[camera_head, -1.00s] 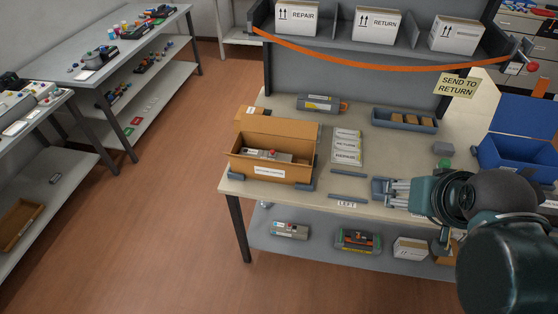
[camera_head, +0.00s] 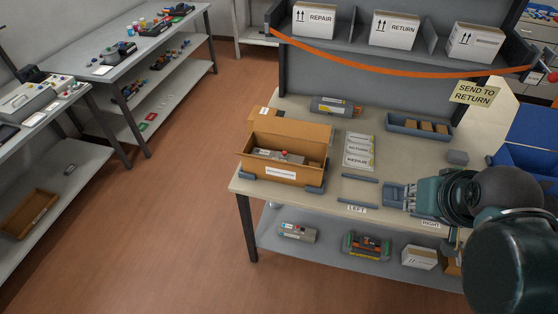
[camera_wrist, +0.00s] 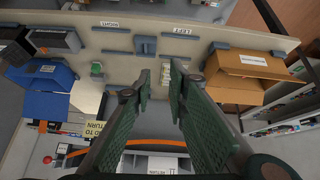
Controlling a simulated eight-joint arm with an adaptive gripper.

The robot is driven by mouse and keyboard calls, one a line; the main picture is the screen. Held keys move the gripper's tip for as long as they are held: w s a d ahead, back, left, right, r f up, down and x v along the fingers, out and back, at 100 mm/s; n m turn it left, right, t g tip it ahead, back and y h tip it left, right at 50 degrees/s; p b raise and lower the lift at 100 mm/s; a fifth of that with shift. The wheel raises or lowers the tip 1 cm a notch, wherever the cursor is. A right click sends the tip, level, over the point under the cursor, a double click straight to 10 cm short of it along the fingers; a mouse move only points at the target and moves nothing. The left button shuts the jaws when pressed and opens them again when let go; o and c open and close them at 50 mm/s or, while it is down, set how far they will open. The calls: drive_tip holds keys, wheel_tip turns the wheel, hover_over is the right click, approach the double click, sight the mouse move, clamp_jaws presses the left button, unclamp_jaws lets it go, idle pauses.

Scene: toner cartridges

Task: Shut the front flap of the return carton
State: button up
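The return carton (camera_head: 252,166) is a brown open-topped box with a white label, at the left front of the bench. A grey cartridge with a red spot (camera_head: 285,156) lies inside. Its back flap (camera_head: 312,129) stands up; I cannot clearly tell the front flap from the front wall. In the wrist view the carton (camera_wrist: 240,75) is to the right of my fingers. My gripper (camera_wrist: 162,66) is open and empty, with a gap between its fingers.
Grey corner stops (camera_head: 315,189) flank the carton's base. Label cards (camera_head: 360,150), a grey cartridge (camera_head: 333,106) and a parts tray (camera_head: 418,127) lie on the bench. An orange strap (camera_head: 400,62) hangs along the shelf.

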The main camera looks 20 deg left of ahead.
drive_tip(key=w+a+f+n+g+h+p, duration=0.1)
drive_tip(key=w+a+n+p, duration=0.1)
drive_tip(key=w+a+n, duration=0.6)
drive_tip(key=w+a+f+n+g+h+p, duration=0.1)
drive_tip(key=w+a+p, duration=0.1)
drive_tip(key=w+a, duration=0.65)
drive_tip(key=s+a+f+n+t+h+p, duration=0.1)
drive_tip(key=a+f+n, duration=0.2)
drive_tip(key=a, duration=0.9)
drive_tip(key=s+a+f+n+h+p, duration=0.1)
drive_tip(key=a+f+n, duration=0.2)
drive_tip(key=a, duration=1)
wheel_tip(320, 180, down, 4)
drive_tip(key=shift+a+r+n+t+h, duration=0.25)
drive_tip(key=shift+a+n+t+h, duration=0.05)
drive_tip(key=shift+n+t+h, duration=0.1)
drive_tip(key=shift+d+f, duration=0.1)
drive_tip(key=shift+f, duration=0.05)
drive_tip(key=shift+x, duration=3.75)
